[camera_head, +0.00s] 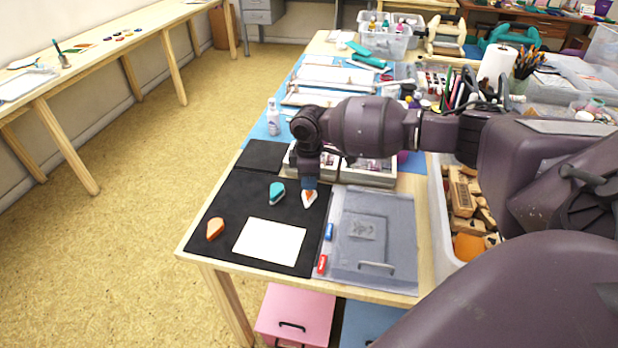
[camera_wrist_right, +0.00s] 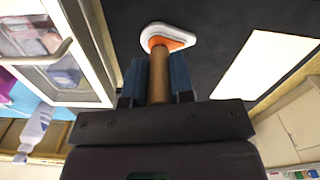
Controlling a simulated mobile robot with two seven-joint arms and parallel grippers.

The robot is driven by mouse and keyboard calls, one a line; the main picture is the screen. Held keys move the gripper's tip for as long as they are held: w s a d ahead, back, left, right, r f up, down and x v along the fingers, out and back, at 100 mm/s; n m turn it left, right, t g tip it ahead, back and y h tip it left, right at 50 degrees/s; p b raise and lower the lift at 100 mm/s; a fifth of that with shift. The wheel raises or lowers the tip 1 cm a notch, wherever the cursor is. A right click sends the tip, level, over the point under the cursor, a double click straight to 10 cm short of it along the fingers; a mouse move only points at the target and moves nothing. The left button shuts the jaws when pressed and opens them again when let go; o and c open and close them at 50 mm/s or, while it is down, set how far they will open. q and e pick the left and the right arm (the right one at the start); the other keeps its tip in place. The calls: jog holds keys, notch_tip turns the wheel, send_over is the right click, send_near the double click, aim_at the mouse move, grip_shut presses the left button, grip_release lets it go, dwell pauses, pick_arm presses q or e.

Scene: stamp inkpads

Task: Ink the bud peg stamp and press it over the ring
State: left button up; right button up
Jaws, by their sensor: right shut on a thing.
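My right gripper (camera_head: 309,183) points down over the black mat and is shut on the wooden peg stamp (camera_wrist_right: 159,77), which sits between its blue fingers in the right wrist view. The peg's lower end is at the orange pad in an open, drop-shaped white inkpad (camera_head: 309,199); the inkpad also shows in the wrist view (camera_wrist_right: 186,38). I cannot tell whether the stamp touches the pad. The stamp's face is hidden. A white card (camera_head: 269,242) lies flat on the mat; I cannot make out a ring on it. My left gripper is not in view.
A teal inkpad (camera_head: 277,192) and an orange drop-shaped piece (camera_head: 215,228) lie on the black mat (camera_head: 235,205). A grey tray of items (camera_head: 368,178) stands behind my gripper. A clear plastic folder (camera_head: 375,240) lies right of the mat, beside small blue and red blocks.

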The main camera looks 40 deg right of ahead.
jog(key=shift+f, duration=0.15)
jog(key=shift+f, duration=0.2)
dwell(0.4)
jog(key=shift+f, duration=0.25)
dwell(0.8)
jog(key=shift+r, duration=0.45)
jog(key=shift+r+p, duration=0.15)
jog(key=shift+p, duration=0.15)
jog(key=shift+r, duration=0.1)
